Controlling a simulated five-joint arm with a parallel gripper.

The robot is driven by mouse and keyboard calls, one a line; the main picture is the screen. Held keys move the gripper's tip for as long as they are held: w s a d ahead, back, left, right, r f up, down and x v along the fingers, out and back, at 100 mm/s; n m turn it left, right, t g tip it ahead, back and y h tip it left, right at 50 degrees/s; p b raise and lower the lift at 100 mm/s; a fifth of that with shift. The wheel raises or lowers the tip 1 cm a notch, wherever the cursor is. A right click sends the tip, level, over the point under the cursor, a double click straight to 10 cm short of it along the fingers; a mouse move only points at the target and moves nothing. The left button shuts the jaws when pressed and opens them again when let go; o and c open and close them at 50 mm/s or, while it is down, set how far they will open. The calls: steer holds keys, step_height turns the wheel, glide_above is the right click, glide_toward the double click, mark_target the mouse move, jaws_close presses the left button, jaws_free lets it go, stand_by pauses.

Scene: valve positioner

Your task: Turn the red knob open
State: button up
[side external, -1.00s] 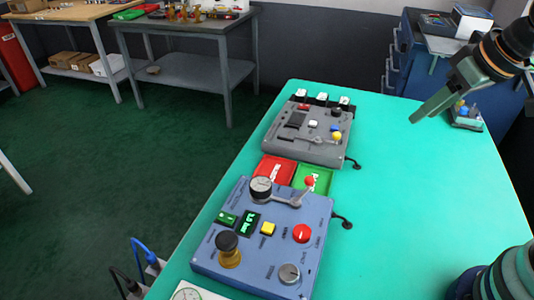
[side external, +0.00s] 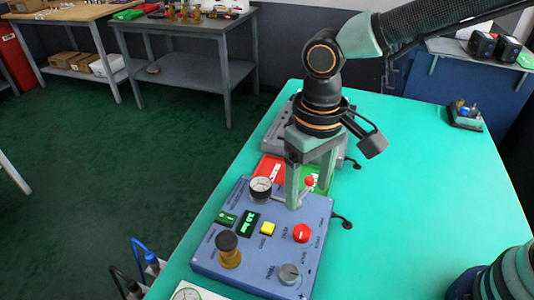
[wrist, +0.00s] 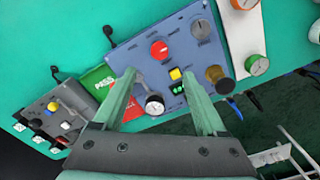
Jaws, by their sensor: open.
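The red knob (side external: 302,233) with a white pointer mark sits on the right side of the blue panel (side external: 250,276). In the wrist view the red knob (wrist: 159,49) lies just beyond the fingertips, roughly centred between them. My gripper (side external: 309,196) points down over the panel's back edge, near the red-tipped lever (side external: 309,182), and is apart from the red knob. In the wrist view my gripper (wrist: 158,73) has its two fingers spread with nothing held. The lever is not clearly visible there.
The blue panel also has a yellow button (side external: 267,229), a black-topped amber knob (side external: 228,250), a grey knob (side external: 289,274) and a gauge (side external: 261,187).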

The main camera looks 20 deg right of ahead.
mark_target(302, 231)
step_height(302, 231, down, 12)
steer(key=shift+r, duration=0.15)
stand_by(0.3)
jaws_close()
